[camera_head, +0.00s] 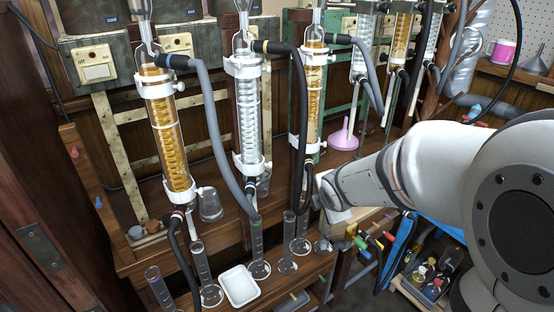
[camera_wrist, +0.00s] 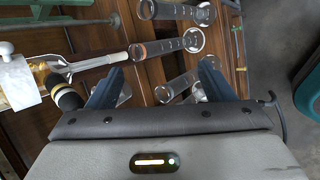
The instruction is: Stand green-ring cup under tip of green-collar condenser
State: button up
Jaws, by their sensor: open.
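Several tall clear graduated cups stand along the bench front in the head view. One of them (camera_head: 257,240) seems to have a green band near its rim, below the middle condenser (camera_head: 247,115). The green collar cannot be told for sure on any condenser. My gripper (camera_wrist: 162,66) is open and empty in the wrist view. In the head view my arm hides most of my fingers, near the right-hand cups.
A white tray (camera_head: 239,286) sits on the bench among the cups. Dark hoses hang from the condensers close to the cups. An amber condenser (camera_head: 311,95) stands nearest my arm.

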jog(key=w+a+f+n+t+y, duration=0.25)
jog(key=w+a+n, duration=0.4)
jog(key=n, duration=0.35)
jog(key=n+y+b, duration=0.2)
jog(key=n+y, duration=0.2)
jog(key=n, duration=0.7)
send_near(265, 184)
jog(key=x, duration=0.3)
jog(key=b+x, duration=0.1)
jog(key=x, duration=0.8)
jog(key=shift+w+a+f+b, duration=0.1)
jog(key=shift+w+f+b, duration=0.15)
jog(key=shift+b, duration=0.1)
jog(key=shift+w+a+f, duration=0.1)
jog(key=shift+w+a, duration=0.2)
jog(key=shift+w, duration=0.1)
jog(key=c, duration=0.6)
jog(key=shift+o, duration=0.2)
